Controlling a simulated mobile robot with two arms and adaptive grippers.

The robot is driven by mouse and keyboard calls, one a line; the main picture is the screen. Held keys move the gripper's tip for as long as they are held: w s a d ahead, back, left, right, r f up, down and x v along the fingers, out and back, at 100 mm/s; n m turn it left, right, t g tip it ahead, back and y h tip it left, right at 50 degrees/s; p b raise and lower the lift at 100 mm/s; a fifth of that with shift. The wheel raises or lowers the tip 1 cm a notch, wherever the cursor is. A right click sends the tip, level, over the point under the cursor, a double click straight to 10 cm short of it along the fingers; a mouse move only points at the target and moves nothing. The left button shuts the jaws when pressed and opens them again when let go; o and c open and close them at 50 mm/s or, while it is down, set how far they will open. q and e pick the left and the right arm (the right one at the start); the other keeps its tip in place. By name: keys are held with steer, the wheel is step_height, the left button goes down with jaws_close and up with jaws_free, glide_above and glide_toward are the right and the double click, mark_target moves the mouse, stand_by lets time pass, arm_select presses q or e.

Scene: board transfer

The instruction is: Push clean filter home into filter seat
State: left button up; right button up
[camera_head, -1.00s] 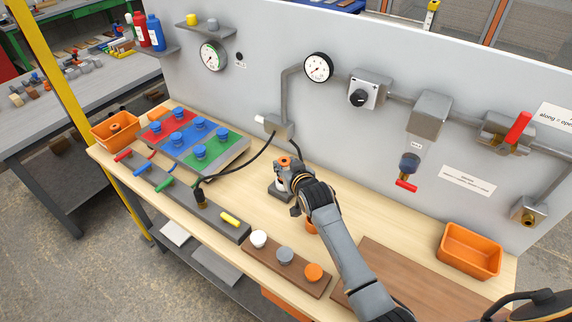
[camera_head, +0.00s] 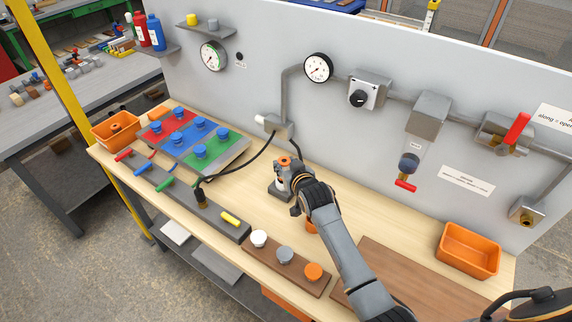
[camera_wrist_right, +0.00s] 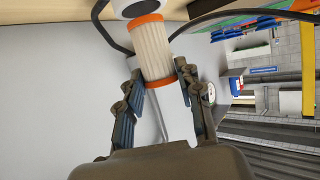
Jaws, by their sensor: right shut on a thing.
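The clean filter (camera_wrist_right: 151,50) is a pale pleated cylinder with an orange band at each end. In the right wrist view it stands between my right gripper's fingers (camera_wrist_right: 158,68), which are on either side near one orange end. Its other end meets a white round part with a dark opening (camera_wrist_right: 140,9), likely the filter seat; I cannot tell how deep it sits. My left gripper is not in view.
A black hose (camera_head: 240,170) runs close on the left. A grey wall panel with a gauge (camera_head: 318,67) and valves stands behind. A board with white, grey and orange caps (camera_head: 285,273) lies in front. An orange bin (camera_head: 470,250) stands at the right.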

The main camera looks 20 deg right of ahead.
steer(key=shift+p, duration=0.3)
stand_by(0.5)
steer(key=shift+f+b, duration=1.4)
steer(key=shift+f, duration=0.7)
steer(key=o, duration=1.2)
steer(key=shift+s+r, duration=0.1)
steer(key=v, duration=1.2)
